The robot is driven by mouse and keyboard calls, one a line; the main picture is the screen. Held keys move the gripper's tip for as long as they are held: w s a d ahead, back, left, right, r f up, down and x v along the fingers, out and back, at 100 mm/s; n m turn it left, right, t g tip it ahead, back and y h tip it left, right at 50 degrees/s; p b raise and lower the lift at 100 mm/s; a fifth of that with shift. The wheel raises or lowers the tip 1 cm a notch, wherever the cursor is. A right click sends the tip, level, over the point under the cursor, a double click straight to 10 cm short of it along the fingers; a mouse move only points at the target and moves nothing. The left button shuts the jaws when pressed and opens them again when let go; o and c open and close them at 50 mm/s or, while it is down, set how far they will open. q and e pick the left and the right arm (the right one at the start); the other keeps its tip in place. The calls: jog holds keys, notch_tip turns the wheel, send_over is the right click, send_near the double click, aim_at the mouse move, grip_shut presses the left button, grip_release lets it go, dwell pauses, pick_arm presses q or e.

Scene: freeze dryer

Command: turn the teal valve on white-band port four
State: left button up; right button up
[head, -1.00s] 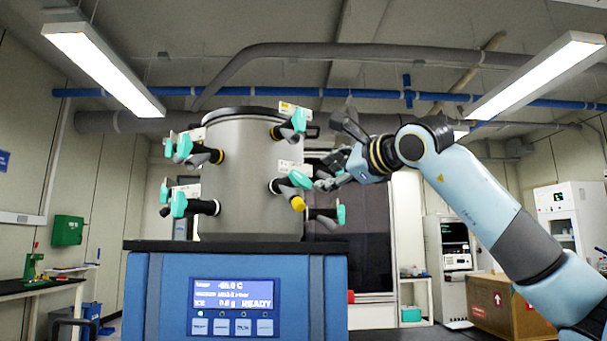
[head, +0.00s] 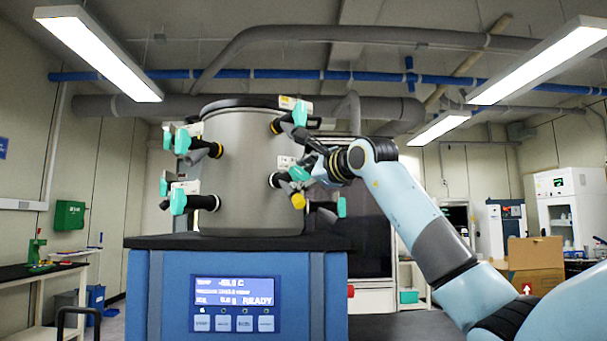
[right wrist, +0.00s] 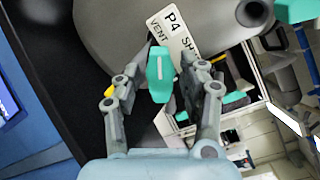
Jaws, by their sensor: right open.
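The teal valve (right wrist: 159,73) is a flat upright handle next to a white label (right wrist: 176,36) reading P4, SHUT and VENT. In the head view the teal valve (head: 298,173) sits on a black port on the right side of the grey drum (head: 245,180). My right gripper (right wrist: 165,68) is open, with one finger on each side of the teal handle; I cannot tell whether either finger touches it. In the head view my right gripper (head: 312,160) partly covers this port, and its band colour is not clear. My left gripper is not in view.
Other teal-handled ports sit close by: one above (head: 300,113), one lower right (head: 341,207), and several on the drum's left. A yellow part (head: 298,201) hangs just below the valve. The blue dryer base (head: 235,290) with its display stands underneath.

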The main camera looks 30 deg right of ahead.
grip_shut()
jog(key=shift+f+m, duration=0.1)
jog(key=shift+m, duration=0.2)
jog(key=shift+m+b, duration=0.8)
jog(key=shift+m, duration=0.2)
jog(key=m+b, duration=0.1)
jog(key=m, duration=0.1)
jog(key=shift+m, duration=0.4)
jog(key=m+b, duration=0.1)
jog(key=m, duration=0.2)
jog(key=shift+m+b, duration=0.65)
jog(key=shift+m, duration=0.95)
